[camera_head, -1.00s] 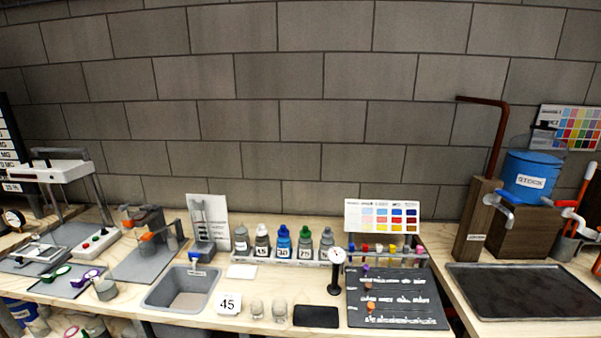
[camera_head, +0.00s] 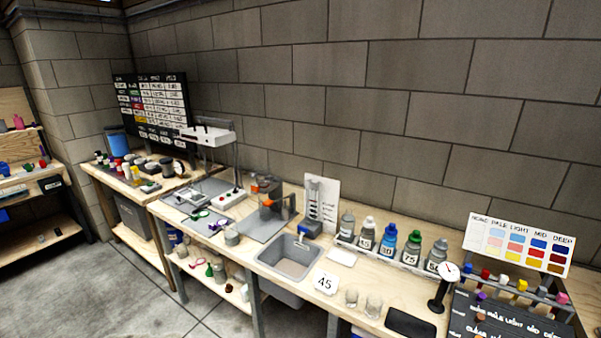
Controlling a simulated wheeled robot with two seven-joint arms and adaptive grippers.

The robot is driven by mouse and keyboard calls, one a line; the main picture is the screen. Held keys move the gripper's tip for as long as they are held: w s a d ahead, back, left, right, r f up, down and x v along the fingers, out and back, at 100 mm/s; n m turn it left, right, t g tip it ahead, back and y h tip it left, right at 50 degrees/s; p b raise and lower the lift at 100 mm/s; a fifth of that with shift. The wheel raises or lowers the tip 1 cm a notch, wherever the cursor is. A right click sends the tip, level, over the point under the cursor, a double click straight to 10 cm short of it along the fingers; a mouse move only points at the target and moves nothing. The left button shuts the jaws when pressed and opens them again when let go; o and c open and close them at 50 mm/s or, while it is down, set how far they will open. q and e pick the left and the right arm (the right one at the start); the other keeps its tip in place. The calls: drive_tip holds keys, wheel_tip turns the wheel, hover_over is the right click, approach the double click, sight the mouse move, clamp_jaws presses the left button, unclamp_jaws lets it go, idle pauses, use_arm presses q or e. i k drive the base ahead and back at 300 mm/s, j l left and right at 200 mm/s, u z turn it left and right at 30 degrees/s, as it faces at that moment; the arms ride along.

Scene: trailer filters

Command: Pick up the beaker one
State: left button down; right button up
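Two small clear glass beakers stand upright side by side on the wooden bench: a left one (camera_head: 351,297) and a right one (camera_head: 373,306). A greyish cup or beaker (camera_head: 231,236) stands further left, near the purple-handled item. I cannot read a label saying which is beaker one. Neither of my grippers shows in the head view.
A grey sink (camera_head: 290,257) is left of the card. Several dropper bottles (camera_head: 389,242) stand in a rack behind. Open floor (camera_head: 130,295) is at lower left.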

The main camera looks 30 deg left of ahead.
sight(231, 232)
drive_tip(key=u, duration=1.45)
